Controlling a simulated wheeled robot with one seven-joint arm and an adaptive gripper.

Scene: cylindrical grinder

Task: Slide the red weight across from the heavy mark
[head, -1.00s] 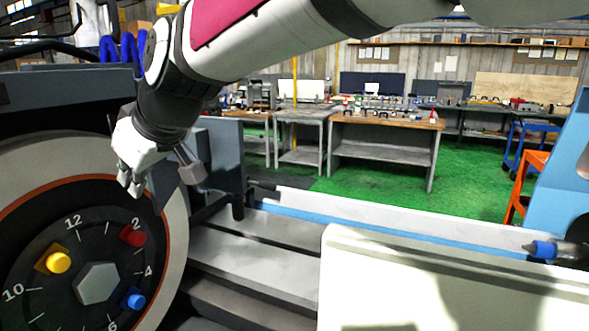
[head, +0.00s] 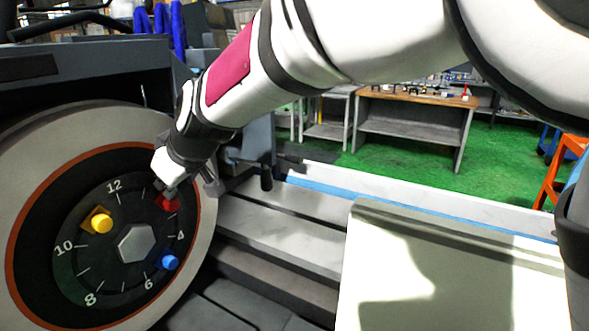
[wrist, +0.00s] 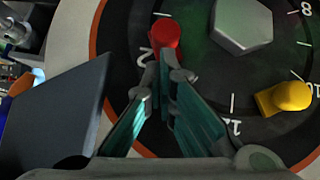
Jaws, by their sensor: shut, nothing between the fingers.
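The red weight (head: 168,203) sits on the dark numbered face of the grinding wheel (head: 75,268), in the head view partly covered by my gripper. In the wrist view the red weight (wrist: 164,35) stands beside the 2, just beyond my fingertips. My gripper (head: 167,187) is shut and empty, its tips (wrist: 166,58) at or very near the weight's edge; I cannot tell whether they touch. The yellow weight (head: 101,222) is between 10 and 12, and the blue weight (head: 170,262) between 4 and 6. I see no mark labelled heavy.
A grey hexagonal nut (head: 135,243) is at the wheel's centre. A pale machine block (head: 440,275) stands at lower right, and the grey machine bed (head: 285,240) runs beside the wheel. A workbench (head: 415,110) stands on the green floor behind.

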